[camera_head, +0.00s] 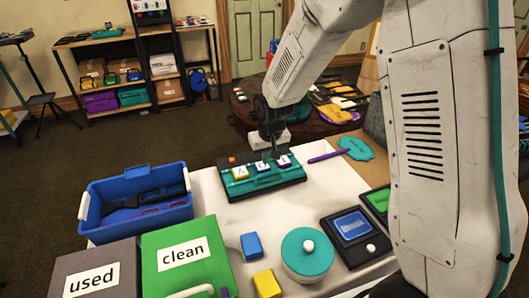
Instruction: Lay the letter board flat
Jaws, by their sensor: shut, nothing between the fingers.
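The letter board (238,189) is a dark board with a teal face and white tiles bearing dark letters. It rests on the white table towards the back. Its teal face seems to slope towards the front; the exact tilt is hard to tell. My gripper (272,152) is shut and empty, pointing down right at the board's back edge, above or just behind it. I cannot tell whether it touches the board. The gripper and arm hide part of the back edge.
A blue bin (110,190) stands left on the white table (310,203). In front are the "used" box (70,262), the "clean" box (212,228), a teal lidded pot (303,265) and blue and yellow blocks. A purple stick (325,156) and teal paddle (356,148) lie right.

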